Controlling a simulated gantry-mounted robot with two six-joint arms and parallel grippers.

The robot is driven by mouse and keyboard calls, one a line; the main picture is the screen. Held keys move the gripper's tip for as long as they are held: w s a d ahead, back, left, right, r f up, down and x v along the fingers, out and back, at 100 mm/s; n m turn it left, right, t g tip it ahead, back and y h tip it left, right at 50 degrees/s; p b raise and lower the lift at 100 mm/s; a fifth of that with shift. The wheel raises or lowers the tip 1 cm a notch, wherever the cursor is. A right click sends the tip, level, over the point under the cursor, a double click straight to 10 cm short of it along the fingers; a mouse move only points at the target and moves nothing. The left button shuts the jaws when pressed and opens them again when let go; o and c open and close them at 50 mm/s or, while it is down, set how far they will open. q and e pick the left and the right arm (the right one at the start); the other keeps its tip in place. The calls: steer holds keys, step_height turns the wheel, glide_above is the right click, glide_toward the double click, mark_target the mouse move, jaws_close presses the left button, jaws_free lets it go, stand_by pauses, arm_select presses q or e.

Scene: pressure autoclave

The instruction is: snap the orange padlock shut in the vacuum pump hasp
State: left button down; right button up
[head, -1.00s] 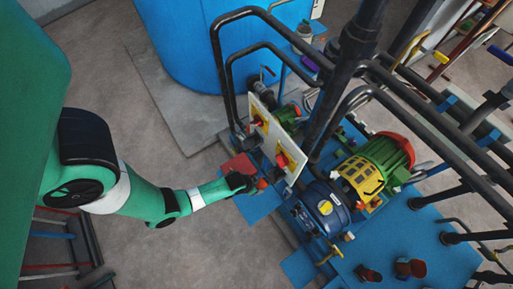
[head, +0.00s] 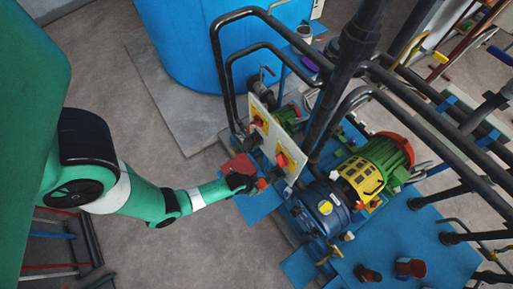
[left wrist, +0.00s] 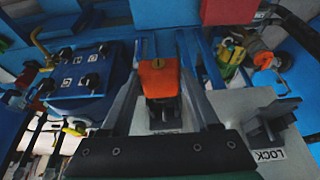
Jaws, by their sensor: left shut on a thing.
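My left gripper (head: 243,183) reaches in from the left in the head view and is shut on the orange padlock (head: 261,184). In the left wrist view the orange padlock (left wrist: 159,78) sits between the two grey fingers, with a small keyhole mark on its top face. The padlock is close to the lower edge of the pale switch panel (head: 270,142); I cannot tell whether they touch. The shackle and the vacuum pump hasp are not clearly visible. My right gripper is in neither view.
A LOCK label (left wrist: 270,156) shows beside the fingers in the left wrist view. A blue pump body (head: 322,209), a green and yellow motor (head: 375,167) and dark pipes (head: 327,100) crowd the right. Floor is open below the arm.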

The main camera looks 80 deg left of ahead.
mark_target(268, 179)
arm_select(q)
steer(key=shift+w+a+b, duration=0.3)
steer(key=shift+w+a, duration=0.05)
steer(key=shift+w, duration=0.45)
steer(key=shift+w+a+b, duration=0.35)
steer(key=shift+w, duration=0.5)
steer(key=shift+w+a+b, duration=0.3)
steer(key=shift+w+a, duration=0.05)
steer(key=shift+w, duration=0.45)
stand_by(0.5)
steer(key=shift+c, duration=0.2)
jaws_free()
